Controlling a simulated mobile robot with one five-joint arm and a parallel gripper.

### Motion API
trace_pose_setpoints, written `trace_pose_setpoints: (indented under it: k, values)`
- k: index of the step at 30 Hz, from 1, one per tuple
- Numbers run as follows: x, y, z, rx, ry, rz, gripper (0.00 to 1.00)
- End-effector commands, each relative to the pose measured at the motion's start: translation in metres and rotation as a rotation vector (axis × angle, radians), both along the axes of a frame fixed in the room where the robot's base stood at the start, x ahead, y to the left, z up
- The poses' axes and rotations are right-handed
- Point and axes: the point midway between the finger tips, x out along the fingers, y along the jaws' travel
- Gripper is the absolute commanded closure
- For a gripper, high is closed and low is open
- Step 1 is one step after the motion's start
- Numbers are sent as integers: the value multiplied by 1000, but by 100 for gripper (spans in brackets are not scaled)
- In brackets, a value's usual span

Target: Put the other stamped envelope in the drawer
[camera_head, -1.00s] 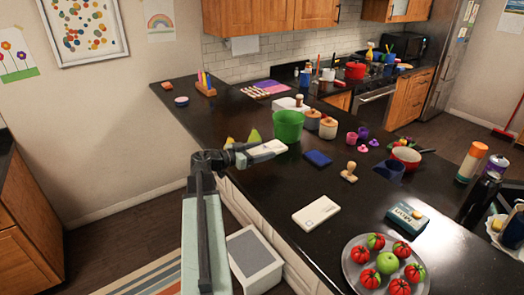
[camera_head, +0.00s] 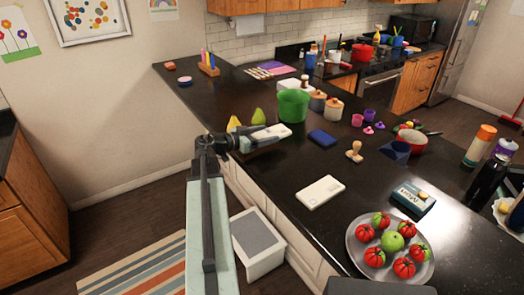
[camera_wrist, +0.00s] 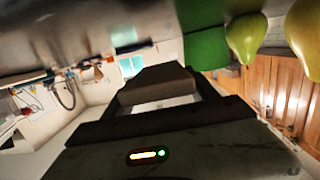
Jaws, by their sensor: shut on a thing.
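A flat white piece (camera_head: 272,132), likely an envelope, is at the end of my gripper (camera_head: 256,138), above the counter's left edge. The gripper is shut on it; my arm hides its near end, and no stamp can be made out. In the wrist view the jaws (camera_wrist: 155,85) are close and dark, and the held piece is unclear. Another pale envelope (camera_head: 320,191) with a small mark lies flat on the black counter, apart from the gripper. A white box-like unit (camera_head: 262,256) with a grey top stands low beside the counter; I cannot tell whether it is a drawer.
A green pot (camera_head: 292,107) and pears (camera_head: 257,116) stand close behind the gripper.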

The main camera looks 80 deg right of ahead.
Motion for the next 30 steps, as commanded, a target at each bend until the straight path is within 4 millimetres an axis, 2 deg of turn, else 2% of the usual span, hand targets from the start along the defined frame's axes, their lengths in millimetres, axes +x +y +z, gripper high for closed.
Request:
trace_pose_setpoints:
  k: [5, 12, 20, 25, 26, 28, 30]
  values:
    - [0, 0, -8, 0, 0, 0, 79]
    - [0, 0, -51, 0, 0, -1, 79]
    - [-1, 0, -47, 0, 0, -1, 79]
    - [-1, 0, -53, 0, 0, -1, 79]
    - [-1, 0, -53, 0, 0, -1, 30]
    - [-1, 0, -51, 0, 0, -1, 11]
    - [-1, 0, -51, 0, 0, -1, 11]
